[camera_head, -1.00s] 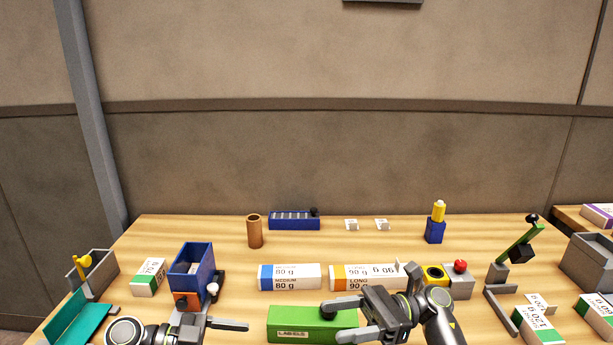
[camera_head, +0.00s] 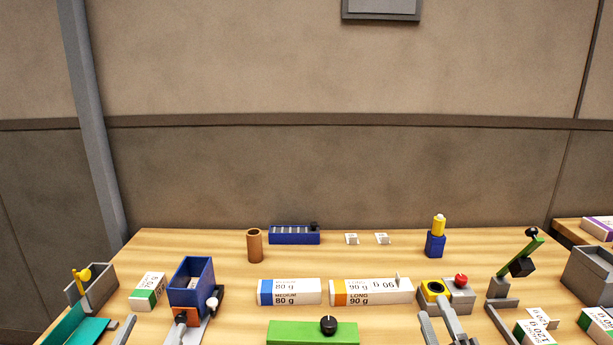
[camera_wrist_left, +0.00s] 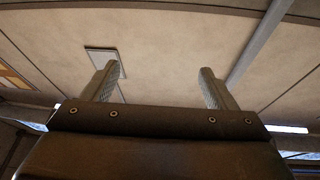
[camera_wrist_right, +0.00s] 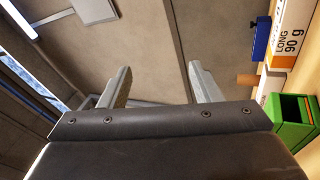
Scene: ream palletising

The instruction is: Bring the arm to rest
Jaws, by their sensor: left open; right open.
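My left gripper (camera_head: 158,332) is at the bottom left of the head view, only its finger tips showing near the blue bin. In the left wrist view the left gripper (camera_wrist_left: 158,84) is open and empty, facing wall and ceiling. My right gripper (camera_head: 450,328) is at the bottom of the head view, in front of the grey box with the red button. In the right wrist view the right gripper (camera_wrist_right: 160,86) is open with nothing between its fingers. Most of both arms is out of the head view.
The table holds a blue bin (camera_head: 191,282), a blue-white ream (camera_head: 289,292), an orange-white ream (camera_head: 371,291), a green labels box (camera_head: 300,333), a red-button box (camera_head: 459,292) and a green-handled lever (camera_head: 524,257). The table's middle strip behind the reams is mostly clear.

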